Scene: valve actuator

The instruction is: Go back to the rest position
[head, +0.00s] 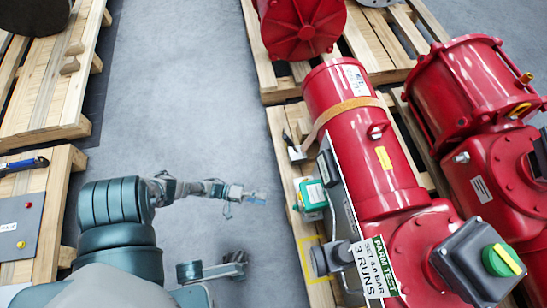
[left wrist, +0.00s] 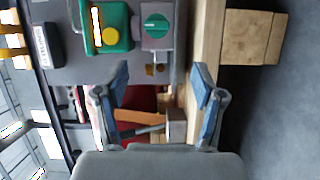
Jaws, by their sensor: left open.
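My left gripper (head: 255,197) is at the end of the teal arm from the left, over the grey floor gap left of the red valve actuator (head: 355,130). In the left wrist view, its two blue-padded fingers (left wrist: 160,88) are spread apart with nothing held between them. Beyond the fingers are a small grey block with a rod (left wrist: 175,128) and an orange-brown strap (left wrist: 140,117), both apart from the pads as far as I can tell. A grey arm part of mine (head: 212,270) shows at the bottom of the head view; its jaw state is unclear.
A green box (head: 313,194) sits on the actuator's left side, near the gripper. A white tag (head: 374,268) and a green-yellow knob (head: 502,260) are lower right. Wooden pallets (head: 45,85) stand at both sides. The floor aisle (head: 180,90) between them is clear.

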